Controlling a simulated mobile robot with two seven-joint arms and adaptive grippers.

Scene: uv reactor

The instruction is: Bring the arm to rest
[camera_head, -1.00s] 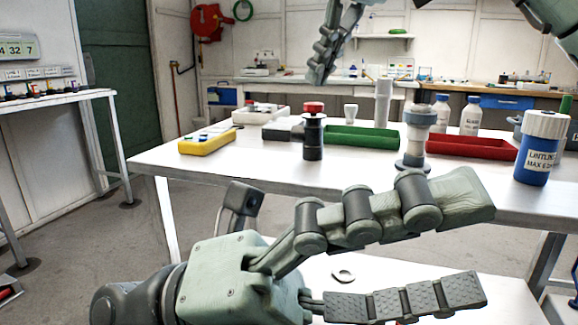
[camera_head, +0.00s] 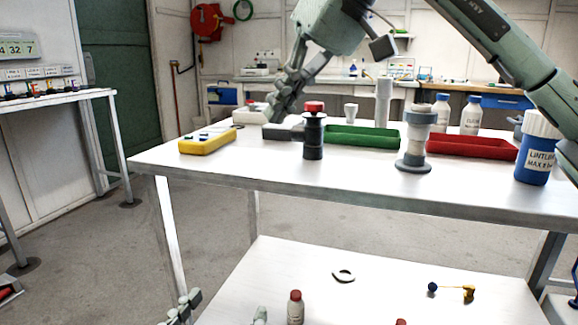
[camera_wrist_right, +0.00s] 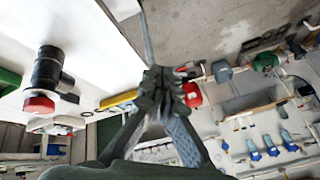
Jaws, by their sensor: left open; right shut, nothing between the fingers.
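My right gripper (camera_head: 276,112) comes in from the upper right and hangs over the far left part of the upper bench, near a grey box (camera_head: 284,131). It also shows in the right wrist view (camera_wrist_right: 160,78), its fingers together with nothing between them. My left gripper (camera_head: 226,304) is at the bottom edge of the head view. Only its fingertips show, apart and empty, by the left edge of the lower shelf; the rest is cut off.
On the upper bench (camera_head: 260,186) stand a red-capped black bottle (camera_head: 313,140), a yellow case (camera_head: 207,142), a green tray (camera_head: 362,137), a grey cylinder post (camera_head: 416,135), a red tray (camera_head: 470,147) and a blue container (camera_head: 536,165). The lower shelf (camera_head: 380,295) holds small items.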

